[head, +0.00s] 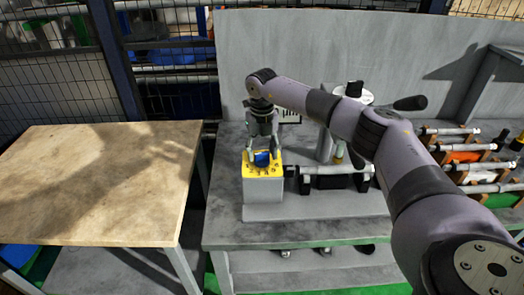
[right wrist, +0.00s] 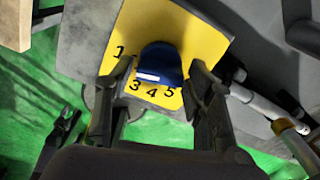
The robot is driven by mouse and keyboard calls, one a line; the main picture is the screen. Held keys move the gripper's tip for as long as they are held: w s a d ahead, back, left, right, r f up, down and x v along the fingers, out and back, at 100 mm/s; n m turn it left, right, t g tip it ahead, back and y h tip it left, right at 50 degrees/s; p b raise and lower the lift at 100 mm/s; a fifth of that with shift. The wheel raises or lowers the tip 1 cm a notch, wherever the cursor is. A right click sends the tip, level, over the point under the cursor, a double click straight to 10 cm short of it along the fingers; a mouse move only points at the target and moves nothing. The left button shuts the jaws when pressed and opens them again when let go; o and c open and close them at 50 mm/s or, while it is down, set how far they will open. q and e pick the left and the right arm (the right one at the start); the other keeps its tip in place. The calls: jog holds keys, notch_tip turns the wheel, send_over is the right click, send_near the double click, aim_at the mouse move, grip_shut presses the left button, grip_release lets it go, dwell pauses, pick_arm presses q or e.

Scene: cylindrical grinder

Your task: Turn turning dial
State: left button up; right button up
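The turning dial is a blue knob (head: 262,158) on a yellow plate (head: 254,171) with black numbers, on top of a grey box on the machine. In the right wrist view the dial (right wrist: 162,62) has a white mark on its left side, on the side of the 1 and 3. The numbers 1, 3, 4 and 5 can be read beside it. My right gripper (right wrist: 161,72) is open, with one finger on each side of the dial and a narrow gap at each side. In the head view my right gripper (head: 263,147) points down over the dial. My left gripper is out of view.
A wooden table (head: 95,180) stands at the left, with a gap before the grey machine bench (head: 300,232). A horizontal cylinder (head: 335,170) lies right of the dial box. A rack of rods (head: 470,157) stands at the far right. A grey panel rises behind.

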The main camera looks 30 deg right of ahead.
jog(key=c, duration=0.8)
jog(key=shift+n, duration=0.3)
jog(key=n+b, duration=0.1)
jog(key=n, duration=0.4)
jog(key=n+b, duration=0.1)
jog(key=n, duration=0.5)
jog(key=shift+r+n, duration=0.1)
jog(key=shift+n, duration=0.2)
jog(key=o, duration=1.2)
jog(key=shift+c, duration=0.2)
